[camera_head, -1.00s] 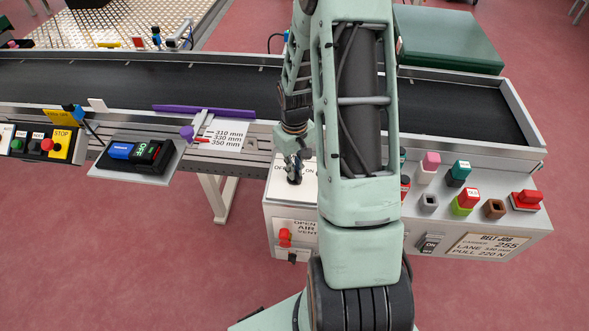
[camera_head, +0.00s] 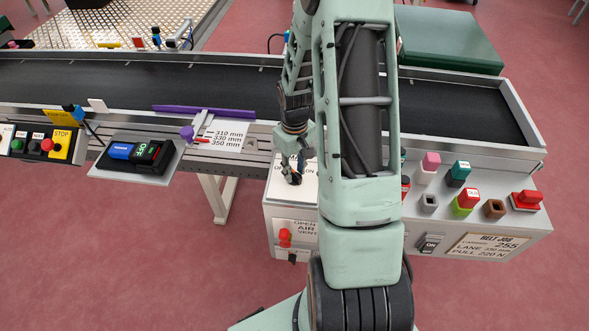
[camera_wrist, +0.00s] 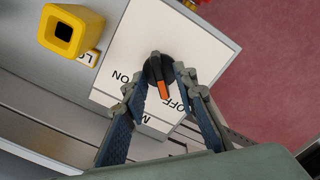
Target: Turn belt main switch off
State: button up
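The main switch is a black rotary knob (camera_wrist: 158,70) with an orange pointer, on a white plate (camera_wrist: 130,35) marked ON and OFF. In the wrist view these labels are upside down; the pointer lies beside the OFF lettering, with ON to the left. My gripper (camera_wrist: 160,75) has one finger on each side of the knob, the tips closed in against it. In the head view my gripper (camera_head: 294,172) is over the top of the white box (camera_head: 290,205), left of my arm, which hides part of the box; the knob is barely visible there.
A yellow square socket (camera_wrist: 70,32) stands near the knob. The dark conveyor belt (camera_head: 200,75) runs behind. A panel (camera_head: 520,220) at right carries coloured blocks and a red button. A black display unit (camera_head: 152,152) and a STOP panel (camera_head: 62,142) are at left.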

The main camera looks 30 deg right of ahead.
aim_at(294, 173)
jog(key=shift+r, duration=0.1)
notch_tip(294, 173, up, 12)
dwell(0.5)
dwell(0.4)
